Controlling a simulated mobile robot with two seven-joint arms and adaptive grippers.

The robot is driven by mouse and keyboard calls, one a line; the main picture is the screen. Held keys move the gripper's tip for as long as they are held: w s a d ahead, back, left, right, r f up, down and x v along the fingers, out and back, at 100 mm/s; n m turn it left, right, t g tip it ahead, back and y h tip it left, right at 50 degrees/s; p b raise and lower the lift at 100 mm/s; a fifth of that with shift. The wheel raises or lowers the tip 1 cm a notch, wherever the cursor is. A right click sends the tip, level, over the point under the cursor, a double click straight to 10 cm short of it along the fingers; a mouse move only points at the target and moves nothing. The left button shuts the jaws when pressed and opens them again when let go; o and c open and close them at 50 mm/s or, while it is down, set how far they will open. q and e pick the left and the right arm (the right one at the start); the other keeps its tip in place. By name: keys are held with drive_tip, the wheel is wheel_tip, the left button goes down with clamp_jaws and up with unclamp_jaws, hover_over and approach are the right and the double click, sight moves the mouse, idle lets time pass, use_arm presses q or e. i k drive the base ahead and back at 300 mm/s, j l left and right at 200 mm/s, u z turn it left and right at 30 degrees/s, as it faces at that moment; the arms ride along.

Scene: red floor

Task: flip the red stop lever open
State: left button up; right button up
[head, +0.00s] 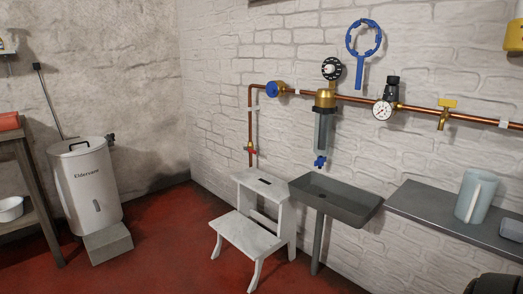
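A small red lever (252,152) shows on a brass fitting near the lower end of the vertical copper pipe (251,118), just above the white step stool. It is too small for me to tell its exact angle or whether it stands open or closed. Neither of my grippers can be made out. A dark rounded shape cuts into the bottom right corner, and I cannot tell what it is.
A white step stool (246,230) stands below the lever, left of a dark grey sink (335,199). A clear filter housing (323,132), pressure gauge (382,110) and yellow-handled valve (446,104) sit along the pipe. A shelf (418,206) holds a jug (474,197). Red floor is open at left-centre.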

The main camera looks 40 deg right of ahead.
sight(245, 148)
drive_tip(key=i+l+z, duration=0.15)
drive_tip(key=l, duration=0.2)
drive_tip(key=i+l+z, duration=0.15)
drive_tip(key=l, duration=0.2)
drive_tip(key=i+l+z, duration=0.15)
drive_tip(key=i+l, duration=0.1)
drive_tip(key=l, duration=0.05)
